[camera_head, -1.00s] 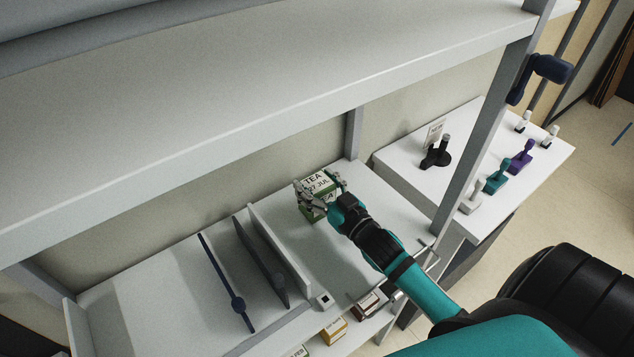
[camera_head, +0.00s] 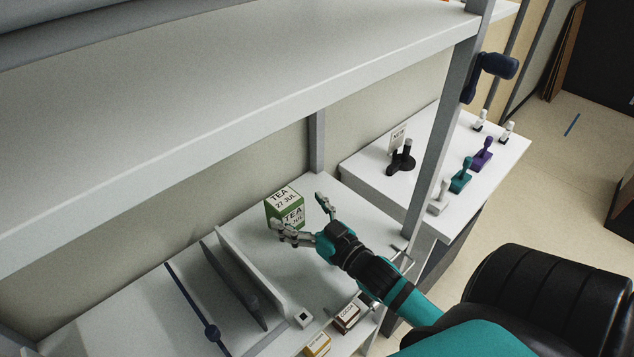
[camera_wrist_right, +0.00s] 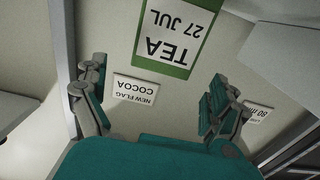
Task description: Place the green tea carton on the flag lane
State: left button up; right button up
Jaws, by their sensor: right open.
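The green tea carton (camera_head: 285,208), with white "TEA 27 JUL" labels, stands upright on the white shelf board at the back, right of a white divider. It also shows at the top of the right wrist view (camera_wrist_right: 178,38). My right gripper (camera_head: 298,214) is open and empty, with its fingers apart in front of the carton. In the wrist view, a card reading "NEW FLAG COCOA" (camera_wrist_right: 135,92) lies between the open fingers, beyond them. I cannot tell which lane the card marks. My left gripper is not in view.
A grey divider (camera_head: 236,284) and a dark blue bar (camera_head: 190,305) stand left of the white divider (camera_head: 252,268). Small cartons, one brown (camera_head: 346,317) and one yellow (camera_head: 317,345), sit at the front. A shelf post (camera_head: 445,135) rises at right, before a side table (camera_head: 375,165) with several handled tools.

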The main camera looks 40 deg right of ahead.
jog(key=s, duration=0.4)
jog(key=s+b, duration=0.1)
jog(key=s, duration=0.1)
jog(key=shift+s+d, duration=0.15)
jog(key=shift+d, duration=0.1)
jog(key=shift+s, duration=0.1)
jog(key=shift+r, duration=0.1)
